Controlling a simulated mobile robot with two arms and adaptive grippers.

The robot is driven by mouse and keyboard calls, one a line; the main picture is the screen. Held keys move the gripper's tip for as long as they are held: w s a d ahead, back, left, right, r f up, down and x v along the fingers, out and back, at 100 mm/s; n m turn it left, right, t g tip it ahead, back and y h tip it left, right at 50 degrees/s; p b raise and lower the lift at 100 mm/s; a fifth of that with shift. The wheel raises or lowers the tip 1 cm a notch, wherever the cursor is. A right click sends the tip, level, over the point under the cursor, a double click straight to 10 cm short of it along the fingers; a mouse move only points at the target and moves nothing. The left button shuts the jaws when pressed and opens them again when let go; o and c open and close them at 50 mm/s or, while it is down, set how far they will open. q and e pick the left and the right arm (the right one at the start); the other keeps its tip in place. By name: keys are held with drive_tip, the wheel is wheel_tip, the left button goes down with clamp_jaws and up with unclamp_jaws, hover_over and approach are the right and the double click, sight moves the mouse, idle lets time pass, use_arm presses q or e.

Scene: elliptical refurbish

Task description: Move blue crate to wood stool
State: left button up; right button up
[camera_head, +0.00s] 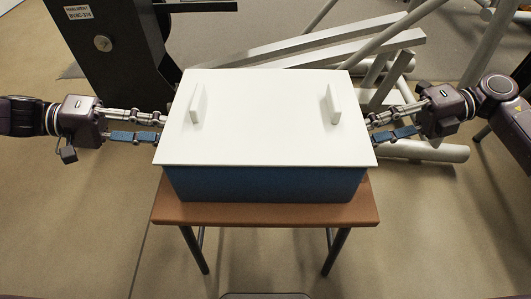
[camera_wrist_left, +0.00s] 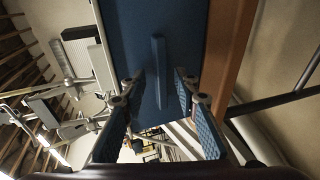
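The blue crate (camera_head: 265,185) has a white lid (camera_head: 265,125) with two upright white handles. It appears to rest level on the wood stool (camera_head: 265,212), whose brown top shows along the front. My left gripper (camera_head: 163,124) is at the crate's left side, its two fingers apart. In the left wrist view, the crate's blue side (camera_wrist_left: 180,35) carries a bar-shaped blue handle (camera_wrist_left: 158,70). The open left fingers (camera_wrist_left: 157,84) stand on either side of this handle, with gaps. My right gripper (camera_head: 373,128) is at the crate's right side, fingers apart; its tips are partly hidden by the lid.
A dark machine panel (camera_head: 110,45) with a label stands behind at the left. Grey metal tubes and beams (camera_head: 330,45) of a frame lie behind the stool and reach right, near my right arm. The floor (camera_head: 100,220) in front and at the left is clear.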

use_arm(q)
drive_tip(key=shift+a, duration=0.1)
drive_tip(key=w+v, duration=0.1)
drive_tip(key=v, duration=0.6)
drive_tip(key=shift+s+a, duration=0.4)
drive_tip(key=shift+s, duration=0.15)
use_arm(e)
drive_tip(key=v, duration=1.2)
use_arm(q)
drive_tip(key=shift+r, duration=0.1)
